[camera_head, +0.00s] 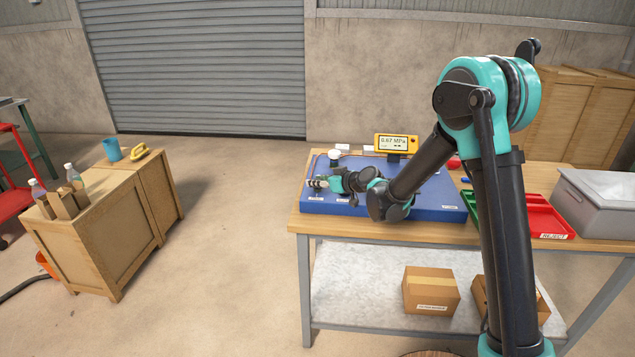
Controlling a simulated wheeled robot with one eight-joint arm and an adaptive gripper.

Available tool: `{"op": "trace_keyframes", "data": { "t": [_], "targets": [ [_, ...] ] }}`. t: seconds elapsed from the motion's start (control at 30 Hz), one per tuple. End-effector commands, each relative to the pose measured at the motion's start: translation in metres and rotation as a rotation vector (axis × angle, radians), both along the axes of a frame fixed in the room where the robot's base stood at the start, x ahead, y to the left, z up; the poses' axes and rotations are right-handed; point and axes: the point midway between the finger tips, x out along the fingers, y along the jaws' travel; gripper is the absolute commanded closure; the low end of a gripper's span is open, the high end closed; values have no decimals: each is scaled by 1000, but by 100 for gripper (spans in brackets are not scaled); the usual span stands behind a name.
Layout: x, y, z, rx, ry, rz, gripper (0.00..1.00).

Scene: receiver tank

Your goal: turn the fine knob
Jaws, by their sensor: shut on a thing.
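My gripper (322,183) is at the left end of the blue panel (430,207) on the workbench. It is shut on a small part there, which I take to be the fine knob; the fingers and wrist hide most of it. A white round cap (334,154) stands just behind my gripper on the panel. A yellow gauge (396,143) at the back of the bench shows what looks like 0.67 MPa.
A red tray (541,217) marked REJECT and a green tray (470,204) lie right of the panel, beside a grey bin (597,202). A cardboard box (430,289) sits on the lower shelf (350,290). Wooden crates (95,230) stand left across open floor.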

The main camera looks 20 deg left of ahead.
Motion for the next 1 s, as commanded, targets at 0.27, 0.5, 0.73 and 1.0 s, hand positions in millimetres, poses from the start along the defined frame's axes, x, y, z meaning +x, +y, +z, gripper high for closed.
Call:
{"op": "trace_keyframes", "data": {
  "t": [0.27,0.5,0.73,1.0],
  "targets": [
    [-1,0,0,0,1,-7,97],
    [-1,1,0,0,0,-61,97],
    [-1,1,0,0,-2,-159,97],
    [-2,1,0,-1,-3,-285,97]
  ]
}}
